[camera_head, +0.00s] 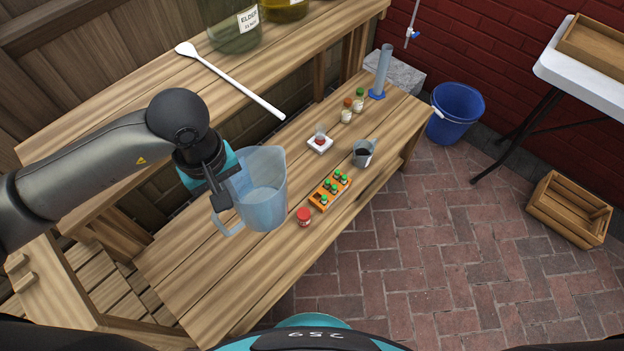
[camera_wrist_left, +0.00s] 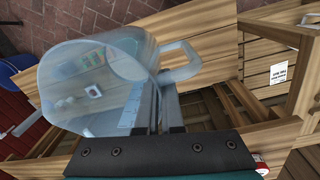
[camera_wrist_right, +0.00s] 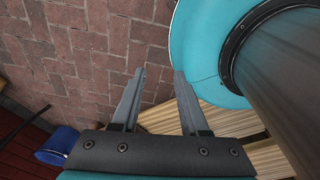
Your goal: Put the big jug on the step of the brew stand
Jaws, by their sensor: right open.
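The big jug (camera_head: 265,200) is clear bluish plastic with a handle, upright in front of the wooden bench in the head view. My left gripper (camera_head: 224,190) is shut on it at the handle side; the jug also fills the middle of the left wrist view (camera_wrist_left: 90,90). Whether its base touches the boards I cannot tell. The wooden stand has an upper shelf (camera_head: 150,90) and a lower level (camera_head: 200,270); which part is the step is unclear. My right gripper (camera_wrist_right: 158,95) is open and empty above the brick floor in the right wrist view.
The lower boards carry a red-lidded jar (camera_head: 304,217), an orange rack (camera_head: 320,202) of small vials, a grey cup (camera_head: 363,153), a small scale (camera_head: 319,145) and a cylinder (camera_head: 382,70). A long spoon (camera_head: 230,80) and big jars (camera_head: 232,30) are on the upper shelf. The near-left boards are clear.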

